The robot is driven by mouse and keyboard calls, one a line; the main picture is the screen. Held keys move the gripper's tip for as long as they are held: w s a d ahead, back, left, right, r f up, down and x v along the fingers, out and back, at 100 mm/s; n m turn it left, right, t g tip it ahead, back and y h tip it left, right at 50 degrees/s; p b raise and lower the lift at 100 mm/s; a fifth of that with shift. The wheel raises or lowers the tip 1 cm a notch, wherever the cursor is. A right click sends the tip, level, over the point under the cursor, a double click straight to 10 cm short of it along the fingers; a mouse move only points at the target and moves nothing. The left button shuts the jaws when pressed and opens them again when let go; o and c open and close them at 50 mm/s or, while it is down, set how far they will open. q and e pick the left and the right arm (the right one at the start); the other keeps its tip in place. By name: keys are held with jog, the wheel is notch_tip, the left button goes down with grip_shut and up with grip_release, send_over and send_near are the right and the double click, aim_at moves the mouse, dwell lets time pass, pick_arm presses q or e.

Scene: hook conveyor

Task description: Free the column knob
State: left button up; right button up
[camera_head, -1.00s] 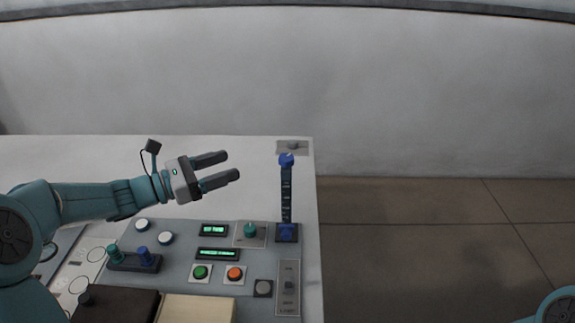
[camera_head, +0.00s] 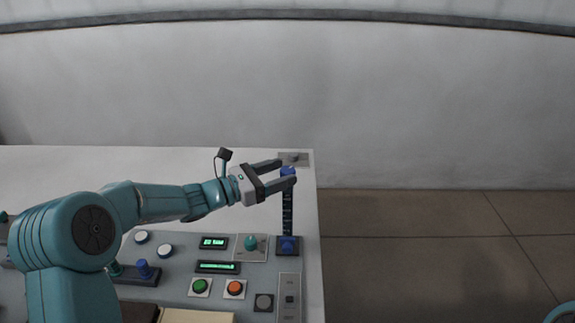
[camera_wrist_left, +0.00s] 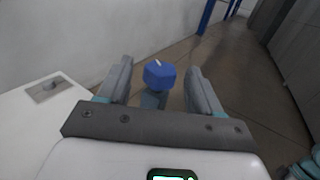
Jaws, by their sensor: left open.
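The column (camera_head: 287,213) is a dark upright post on a dark base at the right side of the grey control panel. Its blue knob (camera_head: 288,171) sits on top. My left gripper (camera_head: 288,172) is open at the height of the knob, with one finger behind it and one in front. In the left wrist view the blue knob (camera_wrist_left: 159,74) shows between the two open fingers of the left gripper (camera_wrist_left: 160,80), with a gap on each side. The right gripper is out of view.
The panel holds a teal knob (camera_head: 250,243), a green button (camera_head: 200,287), an orange button (camera_head: 235,288) and green displays. A small grey plate (camera_head: 294,159) lies on the white table behind the column. Open floor (camera_head: 430,260) lies to the right.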

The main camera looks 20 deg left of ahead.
pick_arm(q)
jog(key=shift+x, duration=1.3)
jog(key=c, duration=0.9)
jog(key=shift+f+b, duration=0.15)
jog(key=shift+b, duration=0.2)
jog(key=shift+c, duration=0.2)
jog(key=n+t+y+b, duration=0.2)
jog(key=n+y+b, duration=0.1)
jog(key=b, duration=0.9)
jog(key=n+t+y+b, duration=0.2)
jog(key=y+b, duration=0.2)
jog(key=b, duration=0.8)
jog(key=shift+f+n+y, duration=0.15)
jog(key=shift+n+y, duration=0.25)
jog(key=shift+r+b, duration=0.3)
jog(key=shift+b, duration=0.3)
